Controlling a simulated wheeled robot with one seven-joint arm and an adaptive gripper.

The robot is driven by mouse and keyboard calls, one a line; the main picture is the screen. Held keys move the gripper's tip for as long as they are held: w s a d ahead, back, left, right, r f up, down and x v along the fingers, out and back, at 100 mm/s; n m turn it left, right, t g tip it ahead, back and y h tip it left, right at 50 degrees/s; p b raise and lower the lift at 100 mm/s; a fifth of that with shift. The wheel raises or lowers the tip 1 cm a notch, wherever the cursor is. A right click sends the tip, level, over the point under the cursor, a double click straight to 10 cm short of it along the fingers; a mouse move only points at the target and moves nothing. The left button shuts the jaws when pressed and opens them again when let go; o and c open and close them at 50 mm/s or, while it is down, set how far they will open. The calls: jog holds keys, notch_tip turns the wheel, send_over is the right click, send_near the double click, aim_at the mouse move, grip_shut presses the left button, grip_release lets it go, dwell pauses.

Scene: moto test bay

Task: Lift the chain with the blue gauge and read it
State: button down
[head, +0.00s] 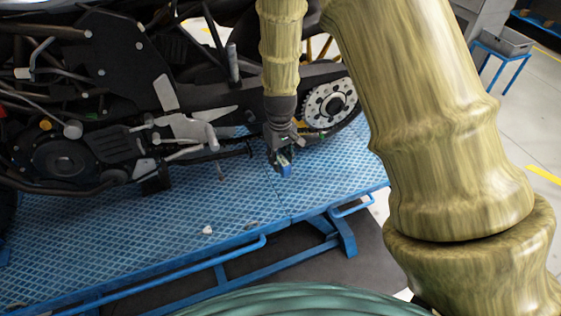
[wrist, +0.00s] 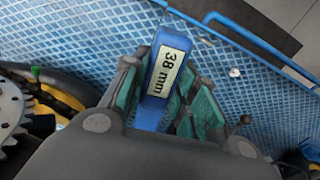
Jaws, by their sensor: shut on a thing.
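The blue gauge (wrist: 166,70) is between the fingers of my gripper (wrist: 160,105) in the wrist view. Its pale display faces the camera and reads "38 mm". My gripper (head: 281,163) is shut on the gauge, which shows as a small blue piece (head: 285,169) in the head view. The gripper hangs just left of the rear sprocket (head: 331,102) of the motorcycle, above the blue lift platform (head: 235,205). The chain is dark and hard to make out beside the sprocket, and I cannot tell whether the gauge touches it.
The motorcycle (head: 110,60) stands on the platform and fills the upper left. A small pale piece (head: 207,230) lies on the platform near its front edge. A blue stand (head: 500,62) with a grey box is at the upper right.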

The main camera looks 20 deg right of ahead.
jog(key=shift+w+a+r, duration=0.1)
jog(key=shift+w, duration=0.65)
jog(key=shift+w+a, duration=0.1)
jog(key=shift+w, duration=2.75)
jog(key=shift+r+p, duration=1.45)
jog(key=shift+r, duration=0.55)
jog(key=shift+f, duration=0.35)
jog(key=shift+f+b, duration=0.9)
jog(key=shift+f, duration=0.7)
